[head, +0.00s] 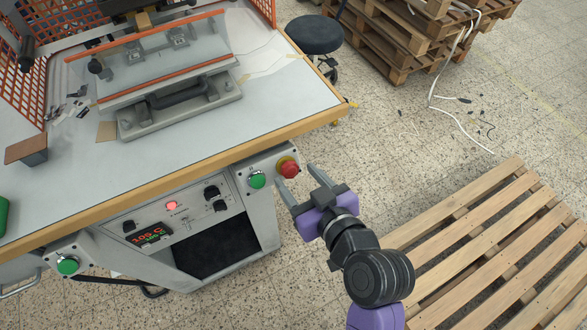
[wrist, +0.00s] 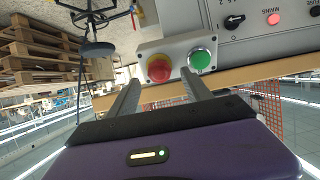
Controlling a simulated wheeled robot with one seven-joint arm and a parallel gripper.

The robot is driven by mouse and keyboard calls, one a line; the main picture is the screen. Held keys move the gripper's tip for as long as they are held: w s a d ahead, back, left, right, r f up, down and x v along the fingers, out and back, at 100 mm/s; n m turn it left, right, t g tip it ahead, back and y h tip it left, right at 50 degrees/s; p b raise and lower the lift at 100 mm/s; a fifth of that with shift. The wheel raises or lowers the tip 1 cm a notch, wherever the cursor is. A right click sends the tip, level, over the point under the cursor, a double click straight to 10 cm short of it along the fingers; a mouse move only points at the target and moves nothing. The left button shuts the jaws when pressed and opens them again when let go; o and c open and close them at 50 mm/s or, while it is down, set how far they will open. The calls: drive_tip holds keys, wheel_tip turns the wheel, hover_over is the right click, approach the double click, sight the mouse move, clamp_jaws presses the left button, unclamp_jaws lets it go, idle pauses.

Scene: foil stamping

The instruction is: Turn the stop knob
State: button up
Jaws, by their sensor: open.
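The red stop knob (head: 289,168) with a yellow collar sits on a grey box at the front right corner of the machine table, next to a green button (head: 257,180). In the wrist view the red knob (wrist: 159,70) lies ahead, between the lines of the two fingers, with the green button (wrist: 200,59) beside it. My gripper (head: 299,187) is open and empty, its fingers pointing at the box. The fingertips (wrist: 158,85) look close to the knob; I cannot tell whether they touch it.
A control panel (head: 180,222) with black knobs, a red light and a red display is left of the box. The white table (head: 260,110) has a wooden edge and holds a press fixture. A pallet (head: 490,240) lies at right. A stool (head: 314,34) stands behind.

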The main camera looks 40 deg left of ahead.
sight(292, 172)
drive_tip(key=shift+x, duration=1.6)
drive_tip(key=shift+c, duration=0.2)
clamp_jaws()
drive_tip(key=shift+m+p, duration=0.3)
drive_tip(key=shift+p, duration=0.05)
drive_tip(key=m+p, duration=0.2)
drive_tip(key=shift+d+r+m, duration=0.1)
drive_tip(key=shift+r+m, duration=0.05)
drive_tip(key=shift+m, duration=0.15)
drive_tip(key=shift+m+t+h+p, duration=0.3)
drive_tip(key=shift+m+t+p, duration=0.2)
drive_tip(key=shift+m+p, duration=1.05)
drive_tip(key=shift+m+b, duration=0.3)
drive_tip(key=shift+m, duration=0.05)
